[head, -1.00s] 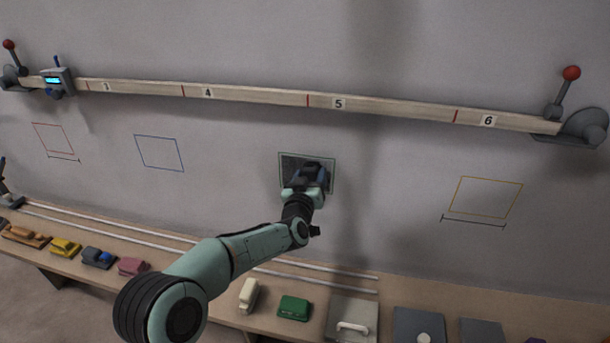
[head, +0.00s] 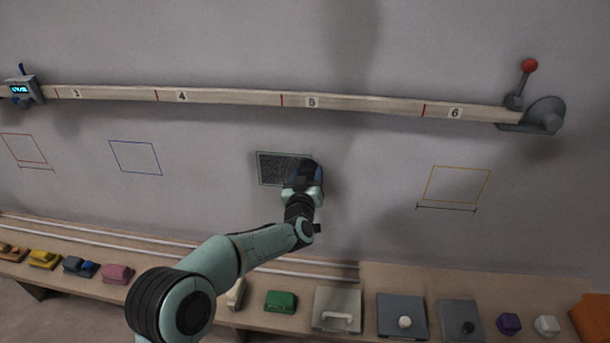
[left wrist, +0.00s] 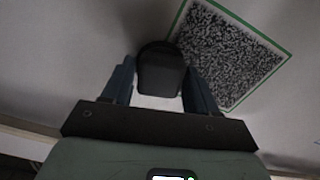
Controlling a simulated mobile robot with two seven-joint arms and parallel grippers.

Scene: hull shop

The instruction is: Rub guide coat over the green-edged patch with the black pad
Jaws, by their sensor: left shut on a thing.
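The green-edged patch (head: 272,168) is on the grey wall below the wooden rail, and dark speckled coat shows across its visible part. In the left wrist view the patch (left wrist: 228,52) is speckled dark up to near its green edges. My left gripper (head: 303,180) is at the patch's right side and hides its lower right part. It is shut on the black pad (left wrist: 161,72), which sits between the two fingers. In the head view the pad (head: 309,164) is at the wall by the patch's right edge; whether it touches cannot be told. My right gripper is not in view.
Red, blue (head: 135,157) and yellow (head: 456,184) outlines mark other wall areas. The rail (head: 230,98) has a red-knobbed lever (head: 528,75) at its right end. The bench below holds a green block (head: 281,301), a handled lid (head: 337,309) and several other blocks.

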